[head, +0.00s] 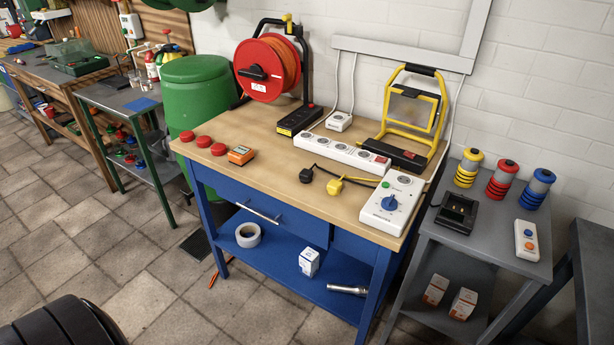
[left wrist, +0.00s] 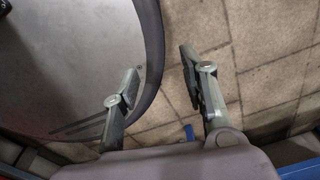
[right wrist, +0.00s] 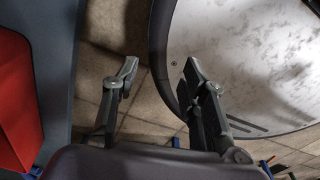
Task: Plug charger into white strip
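The white strip (head: 341,152) lies on the wooden top of the blue workbench, with a row of sockets and a red switch at its right end. A black plug (head: 306,175) and a yellow plug (head: 335,187) lie on the bench in front of it, apart from it, with cords running right. A black charger-like dock (head: 457,212) sits on the grey side table; I cannot tell which cord is its own. My left gripper (left wrist: 158,75) is open and empty in the left wrist view. My right gripper (right wrist: 160,78) is open and empty in the right wrist view. Neither shows in the head view.
A white box with a blue knob (head: 390,204) stands at the bench's right front. Red caps (head: 204,141) and an orange device (head: 241,155) lie left. The front-middle bench is clear.

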